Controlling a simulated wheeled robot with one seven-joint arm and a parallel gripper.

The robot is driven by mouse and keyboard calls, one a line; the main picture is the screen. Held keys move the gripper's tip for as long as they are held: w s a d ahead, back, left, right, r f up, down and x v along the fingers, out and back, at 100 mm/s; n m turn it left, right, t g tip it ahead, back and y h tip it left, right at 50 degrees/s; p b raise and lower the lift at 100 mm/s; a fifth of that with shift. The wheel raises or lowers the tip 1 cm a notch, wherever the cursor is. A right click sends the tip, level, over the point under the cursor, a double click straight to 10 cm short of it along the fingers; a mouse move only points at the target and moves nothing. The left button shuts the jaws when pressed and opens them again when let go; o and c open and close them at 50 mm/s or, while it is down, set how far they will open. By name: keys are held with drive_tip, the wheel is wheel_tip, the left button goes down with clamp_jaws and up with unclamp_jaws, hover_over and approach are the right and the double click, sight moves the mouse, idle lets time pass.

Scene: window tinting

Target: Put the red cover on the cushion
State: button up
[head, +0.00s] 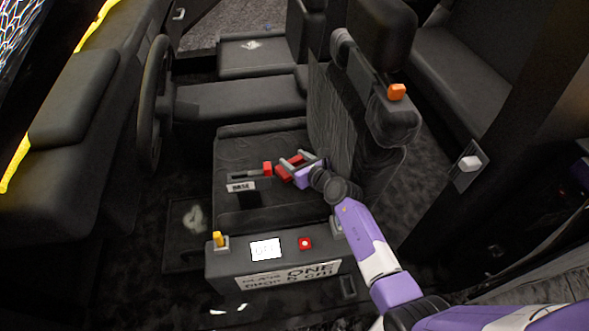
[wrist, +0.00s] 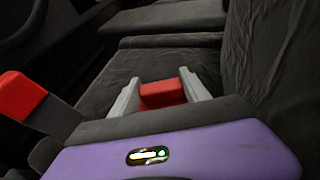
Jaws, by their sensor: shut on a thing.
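My gripper (head: 283,167) is over the dark seat cushion (head: 262,141), near the backrest. It is shut on a red block-like piece, which I take to be the red cover (head: 284,174). In the wrist view the red cover (wrist: 162,95) sits between the two grey fingers (wrist: 159,78). The fingers and purple palm hide part of it. The cushion (wrist: 115,70) lies bare beyond the fingers. Whether the red cover touches the cushion I cannot tell.
A red knob (head: 267,168) on a slot by a "BASE" label (head: 241,187) is close left of my gripper. A front panel (head: 223,266) carries a yellow lever (head: 217,239), a screen (head: 266,249) and a red button (head: 305,243). The backrest (head: 340,125) rises at right.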

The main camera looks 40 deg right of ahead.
drive_tip(key=shift+f+b, duration=0.9)
drive_tip(key=shift+f, duration=0.85)
drive_tip(key=shift+f, duration=0.15)
drive_tip(key=o, duration=1.4)
